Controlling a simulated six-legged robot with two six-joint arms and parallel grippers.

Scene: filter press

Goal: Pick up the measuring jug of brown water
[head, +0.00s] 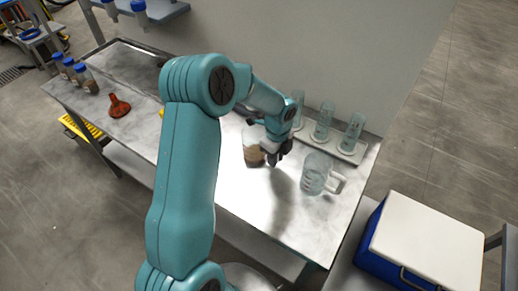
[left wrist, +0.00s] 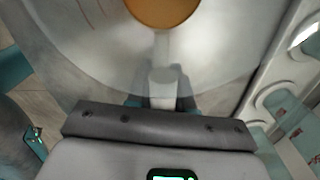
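The measuring jug of brown water (head: 252,155) stands on the metal table, partly hidden by my left gripper. The left wrist view looks down on it, with the round brown water (left wrist: 163,10) at the top and its pale handle (left wrist: 162,88) below. My left gripper (head: 279,157) is low at the jug's right side. In the left wrist view its fingertips (left wrist: 162,103) lie on either side of the handle; whether they press on it I cannot tell. A second, clear measuring jug (head: 315,174) stands to the right, seemingly empty. My right gripper is not in view.
Several clear cylinders stand on a white rack (head: 349,151) along the back edge. A blue cooler with a white lid (head: 424,240) stands at the right. The table front is bare.

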